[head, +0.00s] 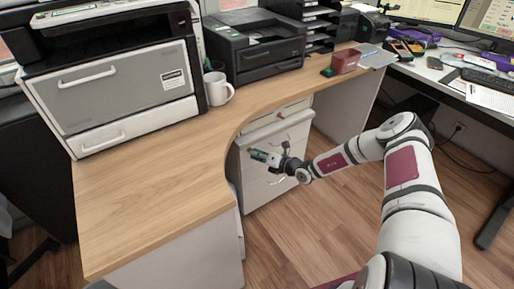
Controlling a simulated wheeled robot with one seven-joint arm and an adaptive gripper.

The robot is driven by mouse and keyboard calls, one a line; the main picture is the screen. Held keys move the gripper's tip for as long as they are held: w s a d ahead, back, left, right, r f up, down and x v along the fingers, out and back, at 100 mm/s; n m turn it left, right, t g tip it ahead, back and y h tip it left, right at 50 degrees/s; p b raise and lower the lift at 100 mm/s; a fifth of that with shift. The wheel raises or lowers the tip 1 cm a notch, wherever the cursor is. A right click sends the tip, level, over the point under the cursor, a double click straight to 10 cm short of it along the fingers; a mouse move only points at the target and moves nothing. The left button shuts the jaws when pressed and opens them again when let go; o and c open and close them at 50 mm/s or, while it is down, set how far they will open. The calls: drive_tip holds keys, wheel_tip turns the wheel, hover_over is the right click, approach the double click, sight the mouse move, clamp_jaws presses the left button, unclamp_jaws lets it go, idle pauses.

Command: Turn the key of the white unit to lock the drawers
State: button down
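The white drawer unit (262,192) stands on the floor under the curved wooden desk, with its drawer fronts facing the open floor. Its top drawer front (262,119) shows just below the desktop edge. A small dark detail sits near the middle of that front, too small to tell whether it is the key. My gripper (258,156) is in front of the unit's drawers, with its fingers pointing left. Whether the fingers touch the unit cannot be told. The fingers are too small to show whether they are open or shut. My gripper and wrist hide part of the drawer fronts.
The wooden desktop (150,205) curves around above the unit and overhangs it. A white mug (217,89), a printer (110,85) and a black printer (262,50) stand on it. A second desk (450,90) is at the right. The wooden floor (310,220) in front is clear.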

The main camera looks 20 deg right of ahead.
drive_tip(key=shift+a+r+n+t+h+p, duration=0.15)
drive_tip(key=shift+n+h+p, duration=1.2)
drive_tip(key=shift+p, duration=2.05)
drive_tip(key=shift+a+r+n+t+h+p, duration=0.15)
drive_tip(key=shift+n+h+p, duration=0.6)
drive_tip(key=shift+n+p, duration=1.85)
drive_tip(key=shift+d+m+p, duration=0.1)
drive_tip(key=shift+m+p, duration=0.55)
drive_tip(key=shift+p, duration=0.2)
drive_tip(key=c, duration=1.8)
unclamp_jaws()
drive_tip(key=shift+f, duration=0.1)
drive_tip(key=shift+c, duration=0.2)
drive_tip(key=shift+s, duration=0.15)
drive_tip(key=v, duration=1.2)
